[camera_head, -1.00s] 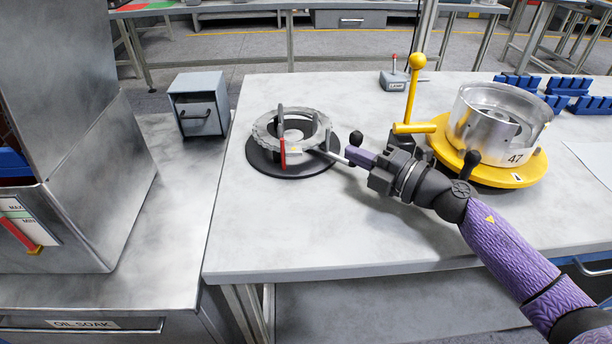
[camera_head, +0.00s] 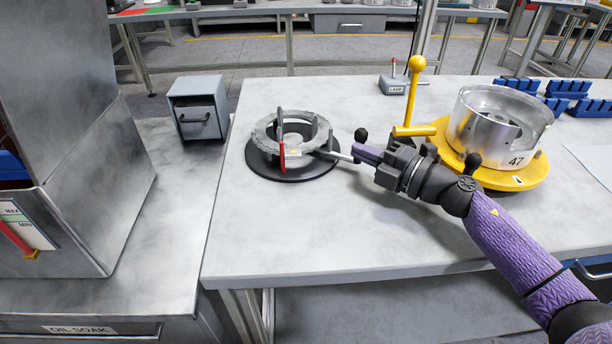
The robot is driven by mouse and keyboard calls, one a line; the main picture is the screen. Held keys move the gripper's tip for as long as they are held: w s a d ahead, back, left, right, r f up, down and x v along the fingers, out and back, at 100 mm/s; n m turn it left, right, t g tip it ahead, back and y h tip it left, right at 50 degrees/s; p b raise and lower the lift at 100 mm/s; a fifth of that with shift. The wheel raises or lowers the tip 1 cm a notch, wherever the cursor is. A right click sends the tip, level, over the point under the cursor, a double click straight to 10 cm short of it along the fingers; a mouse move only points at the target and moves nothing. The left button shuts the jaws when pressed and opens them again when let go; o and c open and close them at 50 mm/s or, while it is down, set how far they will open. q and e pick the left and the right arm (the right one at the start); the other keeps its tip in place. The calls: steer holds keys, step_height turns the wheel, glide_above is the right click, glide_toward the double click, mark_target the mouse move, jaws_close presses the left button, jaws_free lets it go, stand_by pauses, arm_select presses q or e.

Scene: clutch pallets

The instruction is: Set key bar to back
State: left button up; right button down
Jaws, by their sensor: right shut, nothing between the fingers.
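A grey toothed ring (camera_head: 262,137) sits on a round black base (camera_head: 290,174) at the left of the bench. A red-handled upright (camera_head: 281,150) stands at its front. A thin bar (camera_head: 338,156) runs from the ring's right side toward my right gripper (camera_head: 355,155); which part is the key bar I cannot tell for sure. My right gripper is shut and empty, its tip at or near the bar's outer end; contact is unclear. A black knob (camera_head: 361,135) shows just behind the fingers. My left gripper is out of view.
A metal drum marked 47 (camera_head: 515,159) stands on a yellow round plate (camera_head: 525,182) at right, beside a yellow ball-topped lever (camera_head: 413,95). The bench front left is clear.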

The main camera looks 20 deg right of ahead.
steer(key=shift+r, duration=0.1)
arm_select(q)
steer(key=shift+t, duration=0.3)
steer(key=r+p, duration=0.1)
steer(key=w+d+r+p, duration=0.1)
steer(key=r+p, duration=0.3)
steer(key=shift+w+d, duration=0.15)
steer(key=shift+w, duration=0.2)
arm_select(e)
step_height(320, 180, up, 10)
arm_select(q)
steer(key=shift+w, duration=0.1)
